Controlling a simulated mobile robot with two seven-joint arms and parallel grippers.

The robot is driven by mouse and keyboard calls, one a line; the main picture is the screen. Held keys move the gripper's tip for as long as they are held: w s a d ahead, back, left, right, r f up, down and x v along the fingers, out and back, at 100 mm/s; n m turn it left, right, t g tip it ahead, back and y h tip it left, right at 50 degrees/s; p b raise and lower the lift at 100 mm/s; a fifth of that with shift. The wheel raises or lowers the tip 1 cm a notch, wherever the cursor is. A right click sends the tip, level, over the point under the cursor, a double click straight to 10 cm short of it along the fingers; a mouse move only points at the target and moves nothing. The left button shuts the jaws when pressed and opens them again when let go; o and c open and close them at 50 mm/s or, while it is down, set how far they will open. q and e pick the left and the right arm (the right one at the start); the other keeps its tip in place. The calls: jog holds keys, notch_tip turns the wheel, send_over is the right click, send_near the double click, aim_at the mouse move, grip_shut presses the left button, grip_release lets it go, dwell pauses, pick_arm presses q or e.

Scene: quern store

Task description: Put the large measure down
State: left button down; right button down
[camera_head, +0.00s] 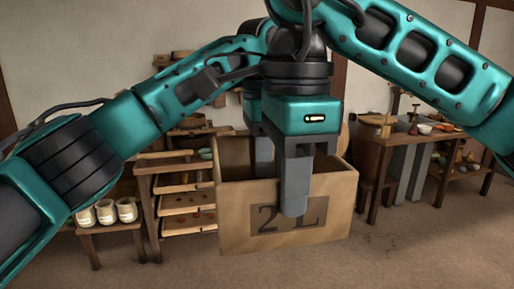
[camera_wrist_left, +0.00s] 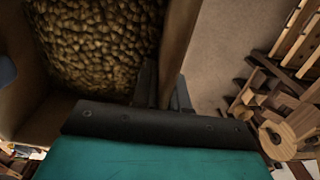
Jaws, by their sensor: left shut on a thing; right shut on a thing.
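The large measure (camera_head: 235,215) is an open brown box marked "2 L" on its front, in the middle of the head view. My right gripper (camera_head: 295,190) is shut on its near wall, one finger outside over the label. My left gripper (camera_head: 262,155) is behind it, partly hidden by the right one, and is shut on another wall of the box. In the left wrist view its fingers (camera_wrist_left: 165,88) pinch the wall (camera_wrist_left: 180,45). Yellow-brown lumpy contents (camera_wrist_left: 100,45) fill the box there. The box looks upright; its underside is hidden.
A shelf rack with shallow trays (camera_head: 188,201) stands behind on the left, beside a low bench with white jars (camera_head: 126,209). A wooden table (camera_head: 400,140) with bowls and small goods is at right. Bare floor (camera_head: 400,240) lies to the front right.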

pick_arm(q)
jog(key=shift+s+d, duration=0.1)
pick_arm(e)
jog(key=shift+w, duration=0.1)
